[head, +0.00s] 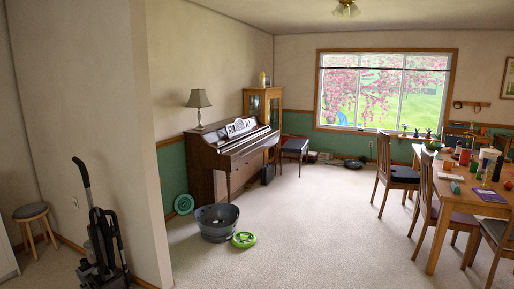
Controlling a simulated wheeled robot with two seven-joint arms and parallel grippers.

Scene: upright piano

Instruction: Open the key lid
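The upright piano (212,152) stands across the room against the left wall, its keyboard side facing right. It is dark brown wood, with a lamp on top and a sign or sheet with dark lettering on its front. The key lid area (250,142) shows as a sloping band with a pale strip along it. At this distance I cannot tell for certain whether the lid is open or shut. Neither of my grippers is in view.
A dark round tub (217,222) and a green round object (244,240) lie on the carpet in front of the piano. A piano bench (294,145) stands beyond it. A wall corner (150,150) and vacuum cleaner (102,245) stand at left, a cluttered table (450,192) with chairs at right. Central carpet is clear.

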